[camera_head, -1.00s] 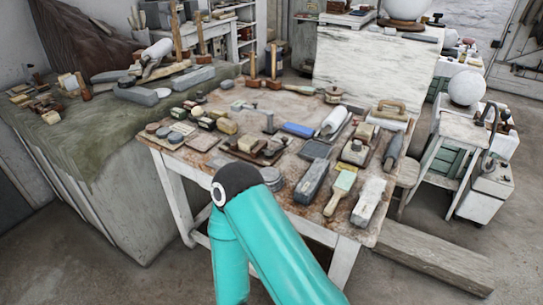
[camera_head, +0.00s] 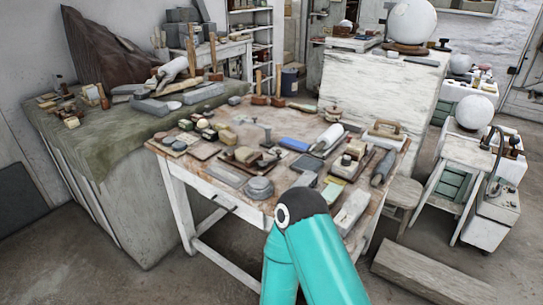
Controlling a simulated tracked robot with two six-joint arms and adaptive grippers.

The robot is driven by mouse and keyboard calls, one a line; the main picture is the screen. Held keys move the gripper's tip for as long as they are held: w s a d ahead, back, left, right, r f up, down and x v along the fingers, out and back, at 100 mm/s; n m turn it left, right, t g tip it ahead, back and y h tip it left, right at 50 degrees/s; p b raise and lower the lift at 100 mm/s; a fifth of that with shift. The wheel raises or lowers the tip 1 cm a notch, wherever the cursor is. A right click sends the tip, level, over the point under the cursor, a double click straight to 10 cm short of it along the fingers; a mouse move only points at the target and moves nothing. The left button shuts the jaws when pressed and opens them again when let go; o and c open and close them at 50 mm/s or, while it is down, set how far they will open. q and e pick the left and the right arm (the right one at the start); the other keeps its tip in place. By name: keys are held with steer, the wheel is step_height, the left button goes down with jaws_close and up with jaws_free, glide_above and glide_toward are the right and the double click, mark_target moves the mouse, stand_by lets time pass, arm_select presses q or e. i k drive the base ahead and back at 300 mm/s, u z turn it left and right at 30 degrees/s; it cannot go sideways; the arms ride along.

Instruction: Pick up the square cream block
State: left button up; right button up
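Several small cream or tan blocks show, and I cannot tell for certain which one is the square cream block. One cream block (camera_head: 245,154) sits among dark pieces on the left half of the wooden worktable (camera_head: 292,118). A smaller tan one (camera_head: 210,134) lies farther left among dark and green pieces. Another pale block (camera_head: 71,122) lies on the cloth-covered bench at the left. A teal arm link of mine rises from the bottom edge and covers part of the table's front edge. Neither gripper is in view.
The cloth-covered bench (camera_head: 130,125) stands left of the worktable, with stone slabs and tools on it. A stool (camera_head: 405,193) and a long beam (camera_head: 430,275) are on the right. A white sphere (camera_head: 474,112) rests on a stand. Floor shows at the lower left.

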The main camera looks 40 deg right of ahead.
mark_target(243, 154)
steer(key=z, duration=0.45)
steer(key=i, duration=1)
steer(key=u, duration=0.05)
